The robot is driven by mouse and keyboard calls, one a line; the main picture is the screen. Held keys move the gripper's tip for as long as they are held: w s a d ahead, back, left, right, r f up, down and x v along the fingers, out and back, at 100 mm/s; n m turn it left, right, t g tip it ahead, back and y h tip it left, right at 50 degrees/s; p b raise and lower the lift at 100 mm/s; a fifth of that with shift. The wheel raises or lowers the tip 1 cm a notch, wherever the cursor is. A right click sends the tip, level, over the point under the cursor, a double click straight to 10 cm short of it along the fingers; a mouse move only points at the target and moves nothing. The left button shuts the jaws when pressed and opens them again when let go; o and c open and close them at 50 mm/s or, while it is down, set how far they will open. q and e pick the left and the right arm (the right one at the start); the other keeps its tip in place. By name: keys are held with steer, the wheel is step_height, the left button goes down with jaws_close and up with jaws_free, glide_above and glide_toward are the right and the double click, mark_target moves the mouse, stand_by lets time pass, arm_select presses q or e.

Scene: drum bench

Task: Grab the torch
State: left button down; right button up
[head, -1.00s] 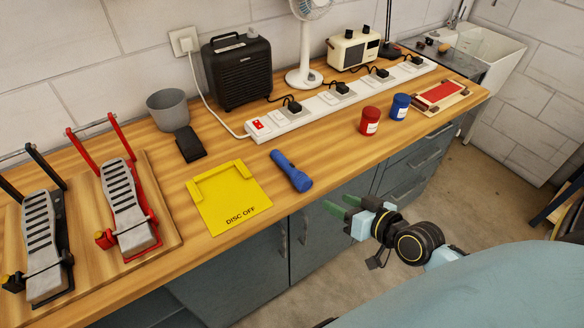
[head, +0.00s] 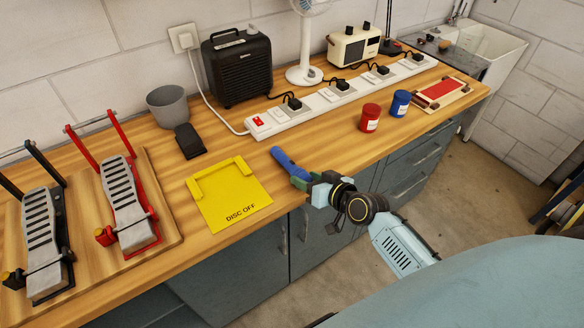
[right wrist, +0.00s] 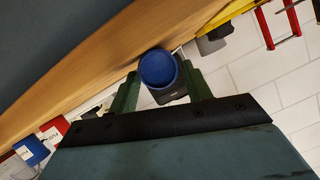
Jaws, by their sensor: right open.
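The blue torch (head: 284,160) lies on the wooden bench near its front edge, beside the yellow plate. My right gripper (head: 307,179) is at the torch's near end and hides that end in the head view. In the right wrist view, the torch's round blue end (right wrist: 158,68) sits between the two green fingers of my right gripper (right wrist: 160,90), which are apart. I cannot tell whether either finger touches it. My left gripper is not in view.
A yellow plate (head: 225,200) marked DISC OFF lies left of the torch. Two pedals (head: 125,200) stand further left. A white power strip (head: 320,103) runs behind. Red (head: 370,119) and blue (head: 399,103) tins stand to the right. Bare bench lies between torch and tins.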

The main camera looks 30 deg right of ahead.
steer(key=shift+w+f, duration=0.2)
steer(key=shift+w, duration=0.3)
steer(key=c, duration=0.9)
